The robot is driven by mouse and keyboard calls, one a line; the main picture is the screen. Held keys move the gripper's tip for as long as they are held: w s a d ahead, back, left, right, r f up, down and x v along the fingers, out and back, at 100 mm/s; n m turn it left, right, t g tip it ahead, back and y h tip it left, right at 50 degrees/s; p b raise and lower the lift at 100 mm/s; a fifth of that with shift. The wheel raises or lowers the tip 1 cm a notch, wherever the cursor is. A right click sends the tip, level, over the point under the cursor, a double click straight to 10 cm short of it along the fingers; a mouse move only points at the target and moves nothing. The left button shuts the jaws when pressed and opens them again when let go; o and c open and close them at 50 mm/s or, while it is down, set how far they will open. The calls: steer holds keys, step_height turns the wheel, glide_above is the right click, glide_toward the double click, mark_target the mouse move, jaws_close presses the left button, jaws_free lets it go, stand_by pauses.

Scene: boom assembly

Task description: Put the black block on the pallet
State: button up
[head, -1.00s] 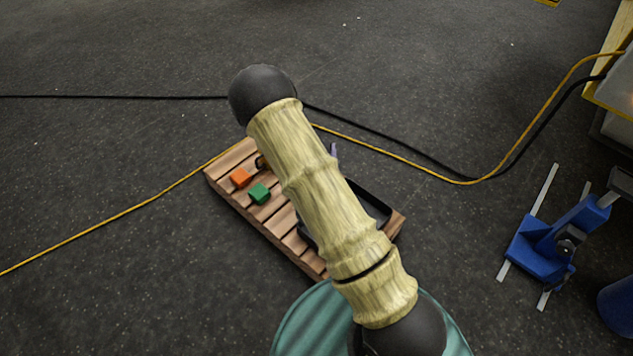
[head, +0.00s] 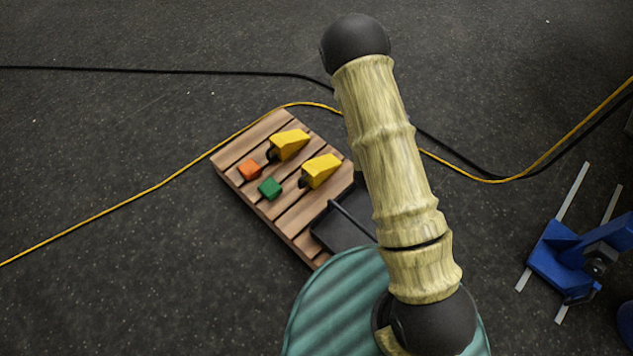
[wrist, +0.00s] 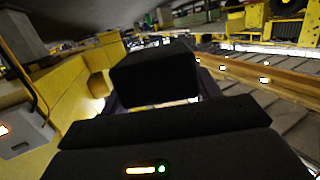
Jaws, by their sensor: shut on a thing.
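In the wrist view, a black block (wrist: 155,80) sits between the fingers of my gripper (wrist: 160,88), which is shut on it and holds it raised. The pallet (head: 240,153) is a brown slatted wooden platform lying on the dark floor in the middle of the head view. My gripper and the black block do not show in the head view. The lower right part of the pallet is hidden behind my arm and a green ribbed thing.
On the pallet are an orange block (head: 249,170), a green block (head: 270,188), two yellow wedge-like pieces (head: 290,143) (head: 322,170) and a black tray (head: 338,232). A yellow cable (head: 150,188) and a black cable (head: 150,70) cross the floor. A blue stand (head: 565,258) is at right.

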steer(key=shift+s+d, duration=0.1)
steer(key=shift+s, duration=0.25)
steer(key=shift+f, duration=0.4)
steer(key=a+f+b, duration=1)
steer(key=a+f, duration=0.3)
steer(key=f, duration=0.1)
steer(key=b, duration=0.9)
glide_above(292, 212)
step_height(292, 212, down, 16)
steer(key=shift+r, duration=0.2)
step_height(292, 212, down, 6)
steer(key=b, duration=0.4)
steer(key=shift+f, duration=0.15)
steer(key=shift+f+b, duration=1.35)
steer(key=shift+f, duration=0.55)
